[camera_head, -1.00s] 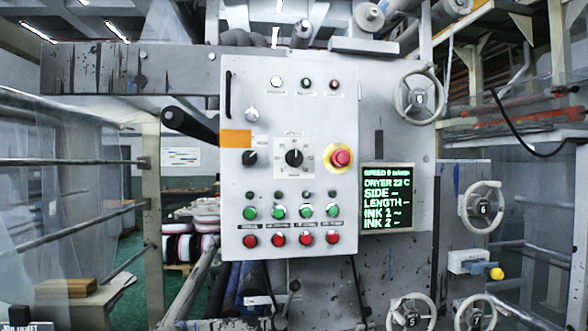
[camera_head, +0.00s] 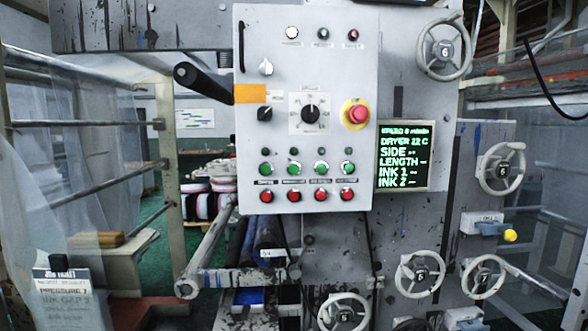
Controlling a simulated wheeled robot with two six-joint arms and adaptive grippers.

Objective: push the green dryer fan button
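A pale grey control panel (camera_head: 357,65) faces me at the centre of the head view. It carries a row of several green buttons: far left (camera_head: 265,168), second (camera_head: 293,168), third (camera_head: 320,168) and far right (camera_head: 347,168). Small labels lie below them, above a row of red buttons (camera_head: 293,195). The lettering is too small to tell surely which green button is the dryer fan. A lit display (camera_head: 403,155) right of the panel reads "DRYER 22 C". Neither of my grippers is in view.
A red mushroom button (camera_head: 358,114) on a yellow ring and a black dial (camera_head: 310,114) sit above the buttons. A black handle (camera_head: 188,74) sticks out at the panel's left. Handwheels (camera_head: 343,313) stand below and right. A job ticket sign (camera_head: 68,298) stands lower left.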

